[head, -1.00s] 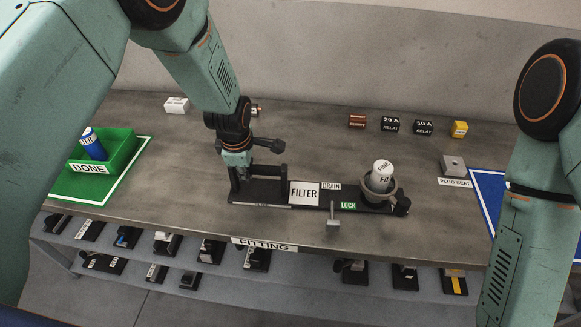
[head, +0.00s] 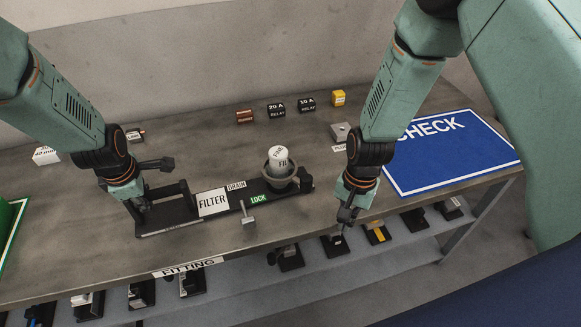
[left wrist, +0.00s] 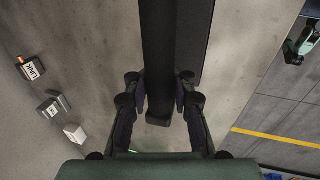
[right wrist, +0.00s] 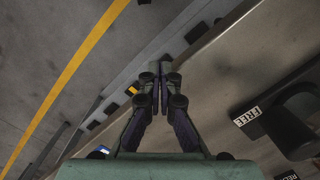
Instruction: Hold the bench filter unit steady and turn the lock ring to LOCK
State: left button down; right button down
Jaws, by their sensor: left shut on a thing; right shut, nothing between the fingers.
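The filter unit has a black base (head: 170,228) labelled FILTER, DRAIN and a green LOCK on the bench. At its right end a grey ring (head: 266,181) surrounds a white cartridge (head: 278,157), with a dark knob (head: 306,184) beside it. A small grey T-shaped lever (head: 249,219) sticks out at the front. My left gripper (head: 137,203) is shut on the unit's dark bar at its left end; the bar (left wrist: 158,60) runs between its fingers in the left wrist view. My right gripper (head: 345,220) is shut and empty near the bench's front edge, right of the ring, apart from the unit.
A blue CHECK mat (head: 450,155) lies at the right. A grey block (head: 341,132), relays (head: 277,110) and a yellow block (head: 338,97) stand behind. Several dark parts (head: 290,258) sit on the shelf below the front edge. In the right wrist view a FREE label (right wrist: 247,116) shows.

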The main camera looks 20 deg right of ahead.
aim_at(302, 180)
pick_arm(q)
jog(key=shift+r, duration=0.1)
pick_arm(e)
jog(key=w+d+r+m, duration=0.1)
jog(key=w+r+m, duration=0.1)
jog(key=w+r, duration=0.4)
jog(key=w+d+r+m+y, duration=0.1)
jog(key=w+d+r+m, duration=0.1)
jog(key=w+r, duration=0.4)
notch_tip(302, 180, up, 5)
jog(key=shift+w+r+m+y, duration=0.1)
jog(key=shift+w+m+y, duration=0.25)
jog(key=shift+m, duration=0.45)
jog(key=s+a+f, duration=0.2)
jog(key=a+f, duration=0.4)
jog(key=f, duration=0.4)
jog(key=shift+a, duration=0.15)
jog(key=shift+s, duration=0.1)
